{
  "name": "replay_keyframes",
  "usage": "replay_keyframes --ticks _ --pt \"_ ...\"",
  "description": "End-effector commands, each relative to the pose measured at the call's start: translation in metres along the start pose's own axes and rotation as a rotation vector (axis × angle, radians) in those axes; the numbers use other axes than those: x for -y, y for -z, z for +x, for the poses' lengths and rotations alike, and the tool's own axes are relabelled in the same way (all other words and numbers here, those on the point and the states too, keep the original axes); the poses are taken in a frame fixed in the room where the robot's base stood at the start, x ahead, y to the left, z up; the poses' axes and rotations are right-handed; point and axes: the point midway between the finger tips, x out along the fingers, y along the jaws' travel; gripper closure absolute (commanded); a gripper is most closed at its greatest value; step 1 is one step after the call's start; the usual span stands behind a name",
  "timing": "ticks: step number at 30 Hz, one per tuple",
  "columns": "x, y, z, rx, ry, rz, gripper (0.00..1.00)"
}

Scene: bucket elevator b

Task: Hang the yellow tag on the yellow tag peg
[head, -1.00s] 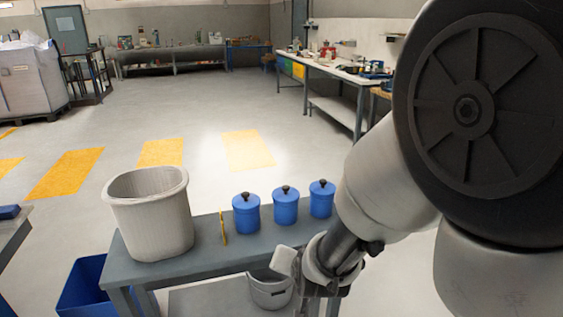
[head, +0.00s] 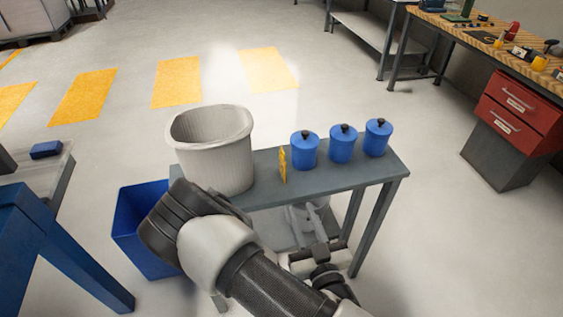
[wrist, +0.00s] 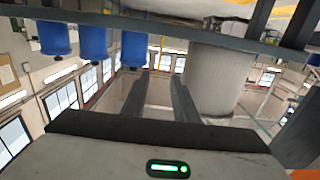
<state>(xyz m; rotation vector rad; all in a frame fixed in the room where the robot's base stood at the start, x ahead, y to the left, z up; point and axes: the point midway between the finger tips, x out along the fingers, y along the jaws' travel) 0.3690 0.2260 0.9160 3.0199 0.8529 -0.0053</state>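A thin yellow piece (head: 283,165), likely the yellow tag, stands upright on the grey bench (head: 268,197) between the white bucket and the blue canisters. I cannot tell what holds it up, and I cannot make out a separate yellow tag peg. My gripper (wrist: 163,84) shows in the wrist view with two dark fingers apart and nothing between them. In the head view my arm crosses the lower middle, and its end is low in front of the bench, apart from the yellow piece. The wrist view looks upside down.
A large white bucket (head: 213,150) and blue canisters (head: 305,150), (head: 341,143), (head: 376,137) stand on the bench. A blue bin (head: 139,232) is at its left end. A blue-legged table (head: 62,235) is nearer left. Open floor lies right of the bench.

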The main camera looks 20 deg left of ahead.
Motion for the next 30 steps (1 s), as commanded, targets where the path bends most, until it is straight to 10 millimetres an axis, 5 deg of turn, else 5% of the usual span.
replay_keyframes --ticks 11,21,30 --pt "-0.001 -0.004 0.045 -0.013 -0.003 0.006 0.73" --pt "-0.001 0.003 0.106 -0.007 0.000 0.001 0.73" --pt "0.000 0.004 0.131 -0.006 -0.001 0.000 0.73"
